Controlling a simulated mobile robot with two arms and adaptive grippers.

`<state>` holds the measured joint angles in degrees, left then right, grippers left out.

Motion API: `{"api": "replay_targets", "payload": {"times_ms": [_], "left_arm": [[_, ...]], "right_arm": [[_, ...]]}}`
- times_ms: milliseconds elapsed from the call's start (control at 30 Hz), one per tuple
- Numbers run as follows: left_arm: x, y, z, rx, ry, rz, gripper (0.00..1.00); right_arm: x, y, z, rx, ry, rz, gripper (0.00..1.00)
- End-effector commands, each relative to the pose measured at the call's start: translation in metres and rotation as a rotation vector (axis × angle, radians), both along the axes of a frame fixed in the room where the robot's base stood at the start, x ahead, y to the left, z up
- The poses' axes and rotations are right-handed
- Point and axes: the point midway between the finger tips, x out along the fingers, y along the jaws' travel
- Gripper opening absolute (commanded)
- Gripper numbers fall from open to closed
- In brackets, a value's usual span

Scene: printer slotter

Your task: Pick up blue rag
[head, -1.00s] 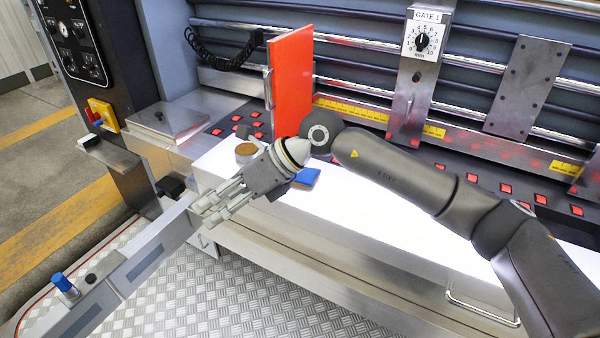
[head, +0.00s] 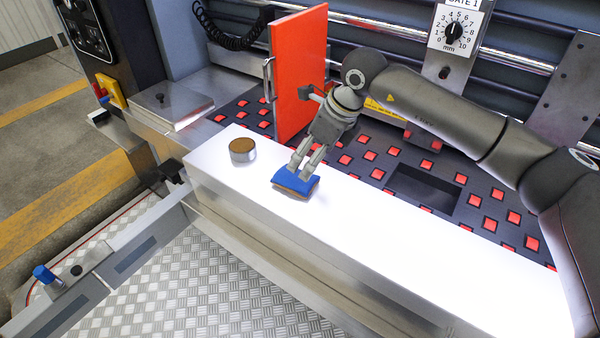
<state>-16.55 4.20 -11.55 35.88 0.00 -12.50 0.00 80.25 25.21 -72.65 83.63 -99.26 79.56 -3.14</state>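The blue rag (head: 287,187), with a brownish underside showing along its front edge, is on the bright white bench top, left of its middle. It looks bunched, its outline curved. My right gripper (head: 298,173) comes down from above, with its fingers close together and their tips at the rag. It appears shut on the rag. The rag seems at or just above the bench surface; I cannot tell whether it is clear of it. My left gripper is not in view.
A round tin with a brown top (head: 243,150) stands on the bench just left of the rag. An upright orange-red panel (head: 298,70) stands behind the gripper. Red-studded dark plates (head: 400,165) lie behind the bench. The bench top (head: 400,245) is clear to the right.

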Motion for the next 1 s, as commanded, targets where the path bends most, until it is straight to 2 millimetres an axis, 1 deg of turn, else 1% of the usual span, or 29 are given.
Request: {"api": "replay_targets", "payload": {"times_ms": [33,100,200,267,367,500,633,767,1000], "left_arm": [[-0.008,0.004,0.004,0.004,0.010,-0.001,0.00],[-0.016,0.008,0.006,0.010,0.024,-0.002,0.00],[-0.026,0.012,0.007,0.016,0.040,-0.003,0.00],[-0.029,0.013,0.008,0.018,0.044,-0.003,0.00],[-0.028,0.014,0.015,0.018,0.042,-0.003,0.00],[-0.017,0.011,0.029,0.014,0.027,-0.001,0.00],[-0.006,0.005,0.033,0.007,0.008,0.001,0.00],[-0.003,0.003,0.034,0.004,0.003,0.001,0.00],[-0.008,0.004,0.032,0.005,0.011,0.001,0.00]], "right_arm": [[0.001,0.004,-0.007,0.000,0.005,0.001,0.86],[0.003,0.007,-0.016,0.001,0.003,0.001,0.86],[0.005,0.010,-0.024,0.001,0.002,0.001,0.86],[0.006,0.011,-0.028,0.001,0.002,0.001,0.86],[0.008,0.016,-0.034,0.001,0.003,0.001,0.86],[0.013,0.026,-0.051,0.001,0.004,0.002,0.86],[0.017,0.030,-0.068,0.002,0.003,0.000,0.86],[0.018,0.032,-0.074,0.001,0.000,0.000,0.86],[0.018,0.032,-0.075,0.002,-0.001,0.001,0.86]]}}
